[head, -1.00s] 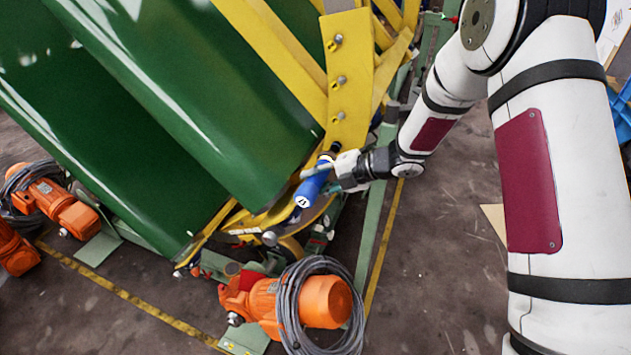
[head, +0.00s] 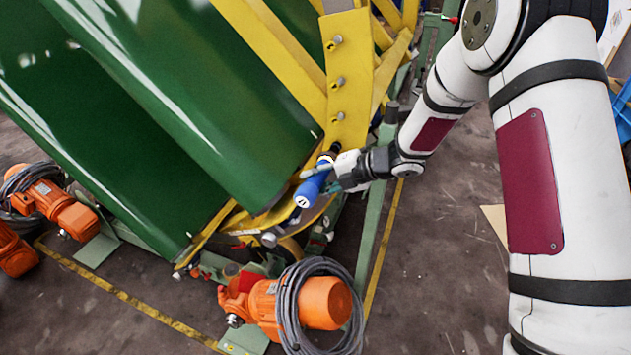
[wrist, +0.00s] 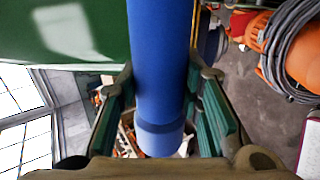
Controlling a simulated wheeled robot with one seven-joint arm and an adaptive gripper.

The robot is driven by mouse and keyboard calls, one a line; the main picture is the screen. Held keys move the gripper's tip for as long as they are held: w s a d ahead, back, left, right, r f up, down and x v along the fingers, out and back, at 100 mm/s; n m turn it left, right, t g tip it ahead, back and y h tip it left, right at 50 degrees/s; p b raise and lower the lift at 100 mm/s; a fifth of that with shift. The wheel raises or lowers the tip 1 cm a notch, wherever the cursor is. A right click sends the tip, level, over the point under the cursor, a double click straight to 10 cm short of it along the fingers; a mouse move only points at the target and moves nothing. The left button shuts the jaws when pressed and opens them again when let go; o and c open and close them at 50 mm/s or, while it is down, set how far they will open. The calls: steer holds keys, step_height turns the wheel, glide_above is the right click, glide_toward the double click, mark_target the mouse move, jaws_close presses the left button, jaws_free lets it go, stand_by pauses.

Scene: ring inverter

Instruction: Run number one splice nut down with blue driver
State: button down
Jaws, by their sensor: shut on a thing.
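My gripper (head: 329,176) is shut on the blue driver (head: 310,189), whose white-marked end points down and left toward the camera. The driver's far end meets the lower part of the yellow splice plate (head: 348,90), though the gripper and shadow hide the exact contact. In the wrist view the blue driver (wrist: 158,60) runs up between the two green-padded fingers. Several nuts stand in a row up the plate: a top one (head: 335,41), a middle one (head: 340,82) and a lower one (head: 340,116). Any nut under the driver is hidden.
Green curved panels (head: 200,100) fill the left, close beside the gripper. An orange motor (head: 312,302) with coiled grey cable stands below. More orange motors (head: 57,203) lie at left. The floor (head: 440,260) right of the yellow line is clear.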

mark_target(315, 191)
steer(key=shift+w+d+r, duration=0.1)
steer(key=shift+w+r, duration=0.05)
steer(key=shift+w, duration=0.05)
steer(key=shift+s+a+p, duration=0.3)
steer(key=shift+s+p, duration=0.15)
steer(key=shift+s, duration=0.4)
steer(key=shift+s+a+p, duration=0.35)
steer(key=shift+s+p, duration=0.15)
steer(key=shift+s, duration=0.3)
steer(key=shift+s+a+p, duration=0.3)
steer(key=shift+s+p, duration=0.15)
steer(key=shift+s, duration=0.4)
